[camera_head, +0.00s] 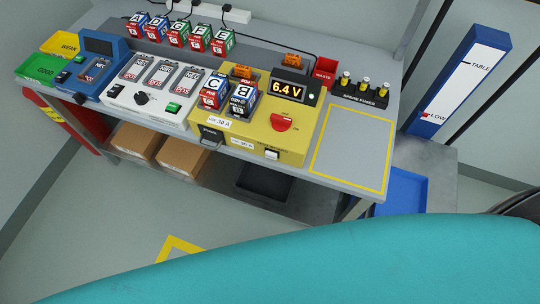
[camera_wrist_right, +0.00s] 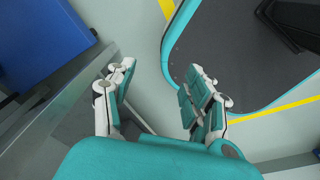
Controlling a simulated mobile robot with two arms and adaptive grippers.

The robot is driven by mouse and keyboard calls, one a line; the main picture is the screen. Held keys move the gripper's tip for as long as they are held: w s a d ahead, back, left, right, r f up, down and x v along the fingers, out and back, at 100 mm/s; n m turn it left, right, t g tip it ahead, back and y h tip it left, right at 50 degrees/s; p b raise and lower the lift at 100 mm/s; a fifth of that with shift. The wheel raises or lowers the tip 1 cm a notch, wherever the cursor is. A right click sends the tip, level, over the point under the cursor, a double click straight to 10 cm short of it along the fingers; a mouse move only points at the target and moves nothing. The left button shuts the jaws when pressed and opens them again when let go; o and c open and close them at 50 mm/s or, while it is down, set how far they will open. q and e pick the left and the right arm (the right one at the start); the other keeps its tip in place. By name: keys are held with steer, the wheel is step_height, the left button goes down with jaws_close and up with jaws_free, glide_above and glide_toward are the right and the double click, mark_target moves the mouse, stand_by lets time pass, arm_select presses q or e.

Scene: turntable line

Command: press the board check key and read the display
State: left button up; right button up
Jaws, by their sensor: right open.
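The yellow unit (camera_head: 255,135) stands on the bench in the head view. Its black display (camera_head: 287,91) is lit and reads 6.4 V. A small green light (camera_head: 311,97) shows beside the digits. A red switch (camera_head: 283,122) sits below the display. A small white key (camera_head: 272,154) is on the unit's front edge; I cannot read which key it is. Blocks C (camera_head: 212,94) and B (camera_head: 243,100) stand side by side on the unit. My right gripper (camera_wrist_right: 158,75) is open and empty in the right wrist view, away from the unit. My left gripper is out of view.
A white unit (camera_head: 155,95) and a blue unit (camera_head: 92,75) stand left of the yellow one. Several lettered blocks (camera_head: 178,32) line the back. Right are a spare-fuse rack (camera_head: 362,97), a red bin (camera_head: 325,70) and a clear yellow-outlined area (camera_head: 352,150). A blue tray (camera_head: 402,190) sits below.

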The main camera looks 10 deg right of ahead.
jaws_close()
stand_by(1.3)
